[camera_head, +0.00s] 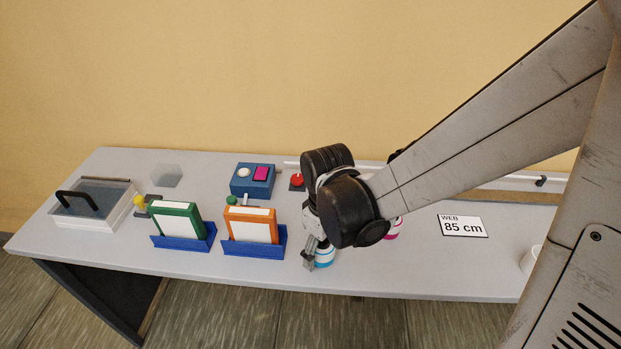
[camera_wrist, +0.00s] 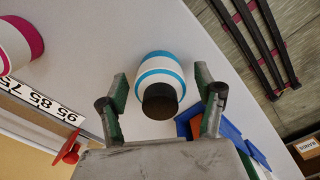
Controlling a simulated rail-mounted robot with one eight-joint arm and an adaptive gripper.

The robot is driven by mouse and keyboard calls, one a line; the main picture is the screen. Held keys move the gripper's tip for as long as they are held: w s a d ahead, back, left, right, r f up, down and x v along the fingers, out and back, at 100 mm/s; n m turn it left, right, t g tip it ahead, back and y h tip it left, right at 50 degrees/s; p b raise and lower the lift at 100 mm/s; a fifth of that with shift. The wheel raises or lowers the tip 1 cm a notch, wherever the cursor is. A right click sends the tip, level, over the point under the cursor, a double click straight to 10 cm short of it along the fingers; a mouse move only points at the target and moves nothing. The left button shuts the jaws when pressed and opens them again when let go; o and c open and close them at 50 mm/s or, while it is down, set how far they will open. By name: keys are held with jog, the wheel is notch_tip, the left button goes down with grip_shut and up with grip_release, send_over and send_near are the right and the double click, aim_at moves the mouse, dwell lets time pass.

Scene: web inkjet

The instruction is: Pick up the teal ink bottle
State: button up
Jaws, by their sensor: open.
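The teal ink bottle (camera_wrist: 159,76) is white with teal bands and a black cap, and stands on the table. In the wrist view it sits between the two fingers of my gripper (camera_wrist: 160,88), with a gap visible on each side. The fingers are open. In the head view the bottle (camera_head: 324,256) shows only partly, behind my gripper (camera_head: 309,257) and wrist near the table's front edge. I cannot tell from these views how far the fingertips are above the table.
A magenta-banded bottle (camera_wrist: 14,44) stands nearby, partly hidden by my arm in the head view (camera_head: 394,230). Blue holders with a green-framed cartridge (camera_head: 179,222) and an orange-framed cartridge (camera_head: 251,225) stand to the left. A red knob (camera_head: 297,180) is behind. The sign (camera_head: 463,226) is at right.

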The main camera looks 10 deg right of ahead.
jog(key=shift+f, duration=0.5)
jog(key=c, duration=1.4)
jog(key=shift+r, duration=0.1)
